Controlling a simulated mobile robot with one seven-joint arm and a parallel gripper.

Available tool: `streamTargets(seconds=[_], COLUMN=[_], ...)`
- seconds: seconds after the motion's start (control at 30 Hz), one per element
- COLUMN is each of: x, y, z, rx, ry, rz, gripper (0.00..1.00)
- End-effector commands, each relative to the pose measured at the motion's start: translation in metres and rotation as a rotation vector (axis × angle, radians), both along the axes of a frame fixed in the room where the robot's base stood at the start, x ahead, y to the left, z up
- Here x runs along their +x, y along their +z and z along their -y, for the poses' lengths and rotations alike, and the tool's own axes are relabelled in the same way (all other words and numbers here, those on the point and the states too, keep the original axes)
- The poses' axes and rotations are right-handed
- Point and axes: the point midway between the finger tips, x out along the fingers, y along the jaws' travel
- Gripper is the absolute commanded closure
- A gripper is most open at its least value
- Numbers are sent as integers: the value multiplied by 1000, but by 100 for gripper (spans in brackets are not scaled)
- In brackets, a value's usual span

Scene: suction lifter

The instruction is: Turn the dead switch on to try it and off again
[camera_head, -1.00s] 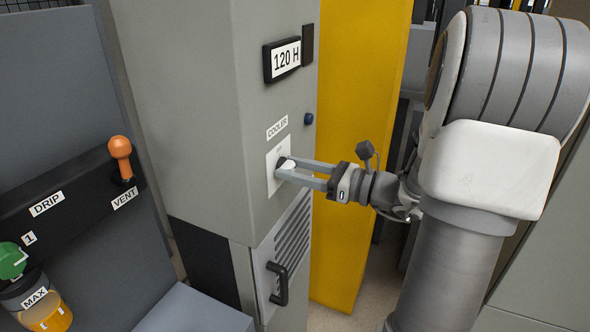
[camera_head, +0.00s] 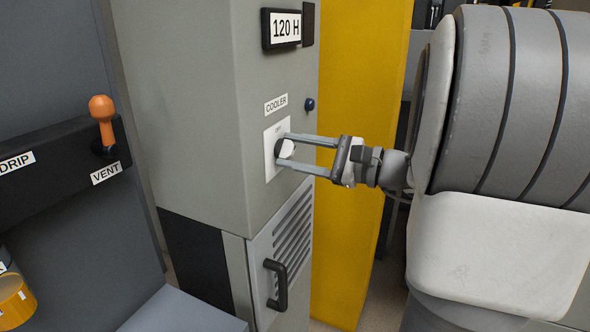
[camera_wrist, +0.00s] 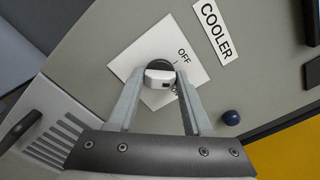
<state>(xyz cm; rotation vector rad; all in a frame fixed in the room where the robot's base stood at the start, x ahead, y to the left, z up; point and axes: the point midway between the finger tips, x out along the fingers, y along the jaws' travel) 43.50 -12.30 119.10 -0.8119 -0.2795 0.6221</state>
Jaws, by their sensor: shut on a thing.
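The COOLER switch is a round dark knob with a white grip bar (camera_head: 286,148) on a white plate (camera_head: 270,169), set in the grey cabinet's front. In the wrist view the grip bar (camera_wrist: 159,76) sits between my fingertips. The word OFF and a short line show on the plate (camera_wrist: 150,98) beside the knob; a second label is mostly hidden behind a finger. My gripper (camera_head: 284,151) comes in from the right and is shut on the knob, one finger above it and one below in the head view.
A 120 H display (camera_head: 285,29) and a small blue button (camera_head: 310,104) are above the switch. A vented panel with a black handle (camera_head: 277,284) is below. An orange-knobbed VENT lever (camera_head: 102,108) stands left. A yellow panel (camera_head: 360,85) is behind my gripper.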

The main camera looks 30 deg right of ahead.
Motion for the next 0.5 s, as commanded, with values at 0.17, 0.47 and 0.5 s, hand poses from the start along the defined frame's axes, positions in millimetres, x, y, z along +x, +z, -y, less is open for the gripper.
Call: streamTargets(seconds=[0.17, 0.47, 0.5], x=[0, 0, 0], y=[-8, -8, -8], z=[0, 0, 0], rx=[-136, -350, -376], ry=[0, 0, 0], rz=[106, 271, 292], gripper=[100, 100, 100])
